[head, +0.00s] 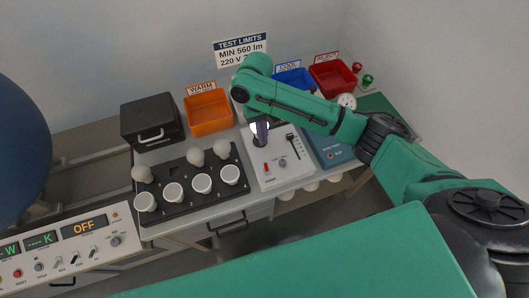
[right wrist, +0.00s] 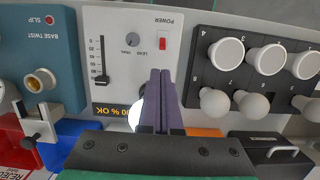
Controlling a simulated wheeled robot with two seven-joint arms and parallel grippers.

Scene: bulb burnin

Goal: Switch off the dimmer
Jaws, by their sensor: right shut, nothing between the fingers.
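The dimmer is a pale panel (head: 270,182) in the head view, also in the right wrist view (right wrist: 125,22). It has a red power switch (right wrist: 162,42), a lead knob (right wrist: 132,39) and a slider (right wrist: 100,80) with its black handle near one end of its scale. Its yellow display (right wrist: 112,110) is partly hidden and seems to read 100 % OK. A bulb (right wrist: 134,116) glows white beside my fingers. My right gripper (head: 262,143) is shut and empty over the panel; its fingers (right wrist: 160,75) point toward the power switch side. My left gripper is not in view.
A black bulb rack (head: 185,210) stands left of the panel, and a blue base-twist unit (right wrist: 40,60) on its other side. Behind are a black case (head: 150,118) and orange (head: 210,128), blue and red bins. A console (head: 70,247) with an OFF display is at lower left.

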